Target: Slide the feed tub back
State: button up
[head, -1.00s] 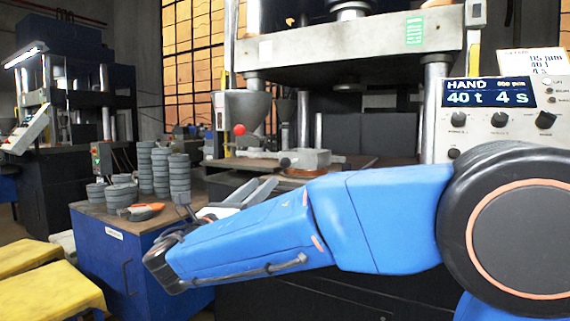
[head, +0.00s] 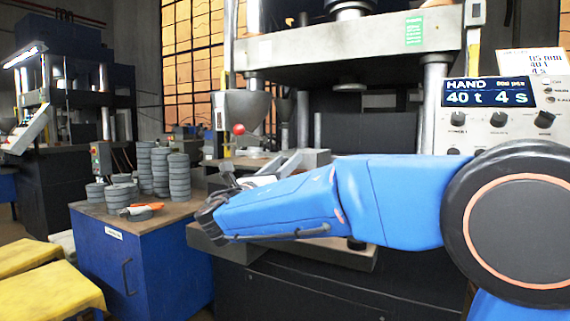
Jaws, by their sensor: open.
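A grey block-like part (head: 320,157), which looks like the feed tub, sits on the press table below and right of a grey hopper (head: 247,108). My arm and gripper hide much of it. My gripper (head: 296,160) is open, its two grey fingers pointing right and away from me. The fingertips overlap the block in the picture; I cannot tell whether they touch it. A red ball knob (head: 239,129) stands just left of the fingers, below the hopper.
A grey ledge (head: 205,240) runs under my arm. The press columns (head: 434,100) and control panel (head: 500,125) are at right.

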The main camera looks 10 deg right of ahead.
grip_shut()
jog(key=w+a, duration=1.6)
jog(key=a, duration=0.3)
jog(key=shift+w, duration=0.3)
jog(key=shift+a, duration=0.1)
grip_release()
jog(key=shift+w+a, duration=0.1)
jog(key=shift+a, duration=0.05)
